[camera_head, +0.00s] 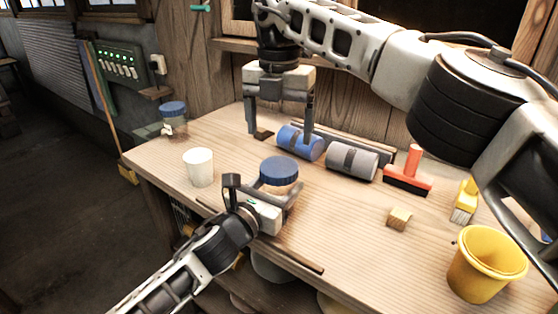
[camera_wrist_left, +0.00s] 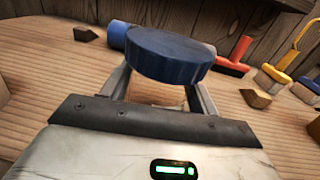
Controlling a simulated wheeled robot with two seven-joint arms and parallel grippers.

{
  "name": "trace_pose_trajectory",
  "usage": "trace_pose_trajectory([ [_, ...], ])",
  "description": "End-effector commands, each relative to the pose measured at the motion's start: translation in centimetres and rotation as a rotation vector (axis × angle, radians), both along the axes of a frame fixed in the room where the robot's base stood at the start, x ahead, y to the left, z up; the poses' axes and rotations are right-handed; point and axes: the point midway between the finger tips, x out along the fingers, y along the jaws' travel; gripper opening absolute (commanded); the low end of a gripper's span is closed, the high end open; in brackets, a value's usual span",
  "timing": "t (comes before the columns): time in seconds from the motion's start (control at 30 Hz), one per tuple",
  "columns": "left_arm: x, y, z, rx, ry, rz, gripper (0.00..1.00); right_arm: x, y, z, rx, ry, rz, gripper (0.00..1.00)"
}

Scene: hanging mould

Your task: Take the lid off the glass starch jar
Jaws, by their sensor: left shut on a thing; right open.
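The glass starch jar (camera_wrist_left: 157,93) stands near the table's front edge. Its blue lid (camera_head: 279,170) is on top; the lid also shows large in the left wrist view (camera_wrist_left: 168,55). My left gripper (camera_head: 282,197) is shut on the jar body just below the lid, one finger on each side. The gripper hides most of the jar body in the head view. My right gripper (camera_head: 279,135) is open and empty, pointing down behind the jar, by the blue roll (camera_head: 300,142).
A white cup (camera_head: 199,167) stands left of the jar. A second blue-lidded jar (camera_head: 173,109) is at the back left. A grey roll (camera_head: 352,161), red-handled brush (camera_head: 409,173), wooden block (camera_head: 399,218), yellow brush (camera_head: 466,203) and yellow bucket (camera_head: 485,265) are to the right.

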Motion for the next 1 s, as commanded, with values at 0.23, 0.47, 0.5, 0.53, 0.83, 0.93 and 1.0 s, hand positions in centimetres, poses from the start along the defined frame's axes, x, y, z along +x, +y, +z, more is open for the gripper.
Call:
trace_pose_trajectory([
  [0.23, 0.0, 0.0, 0.0, 0.001, 0.001, 0.0, 0.0, 0.0, 0.1, 0.0, 0.001, 0.001, -0.43, 0.86],
  [0.47, 0.0, 0.0, -0.1, 0.001, 0.001, 0.0, 0.0, 0.0, 0.0, -0.3, -0.001, 0.001, -0.642, 0.86],
  [0.5, 0.0, 0.0, -0.1, 0.001, 0.001, 0.0, 0.0, 0.0, 0.0, -0.6, -0.001, 0.001, -0.652, 0.86],
  [0.53, 0.0, 0.0, -0.1, 0.001, 0.001, 0.0, 0.0, 0.0, 0.0, -0.9, -0.001, 0.001, -0.655, 0.86],
  [0.83, 0.0, 0.0, 0.0, 0.001, 0.001, 0.0, 0.0, 0.0, -0.1, -5.5, -0.002, 0.003, -0.653, 0.86],
  [0.93, 0.0, 0.0, 0.0, 0.001, 0.001, 0.0, 0.0, 0.0, 0.0, -6.7, -0.001, 0.001, -0.654, 0.86],
  [1.0, 0.0, 0.0, 0.0, 0.001, 0.001, 0.0, 0.0, 0.0, 0.0, -7.4, -0.002, 0.001, -0.654, 0.86],
])
